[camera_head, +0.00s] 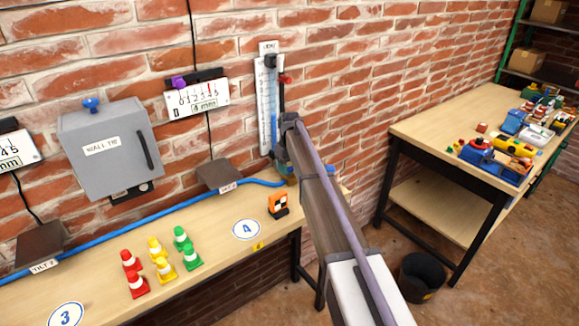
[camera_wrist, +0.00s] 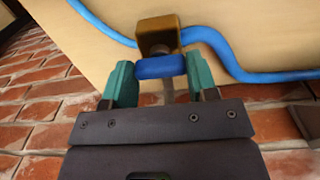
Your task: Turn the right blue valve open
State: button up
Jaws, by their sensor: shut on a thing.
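The right blue valve handle (camera_wrist: 160,67) lies crosswise in the wrist view, in front of a brass-coloured valve body (camera_wrist: 158,22). My gripper (camera_wrist: 160,78) has its two teal fingers on either side of the handle and is shut on it. A blue hose (camera_wrist: 232,62) runs past both sides of the valve body. In the head view my gripper (camera_head: 284,160) is at the wall end of the workbench, below the clear gauge tube (camera_head: 266,105). My arm and gripper hide most of the valve there. How far the handle is turned cannot be told.
Traffic cones (camera_head: 160,262) and an orange marked block (camera_head: 278,206) stand on the workbench (camera_head: 215,280). A grey wall box (camera_head: 105,145) hangs at left. A second table (camera_head: 440,120) with toys stands at right, a black bucket (camera_head: 420,277) on the floor.

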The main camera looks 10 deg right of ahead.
aim_at(290, 167)
jog(key=o, duration=0.9)
jog(key=shift+o, duration=0.2)
jog(key=shift+r, duration=0.1)
notch_tip(290, 167, up, 11)
jog(key=p, duration=1.1)
jog(key=shift+f, duration=0.2)
jog(key=s+m, duration=0.5)
jog(key=s, duration=3.5)
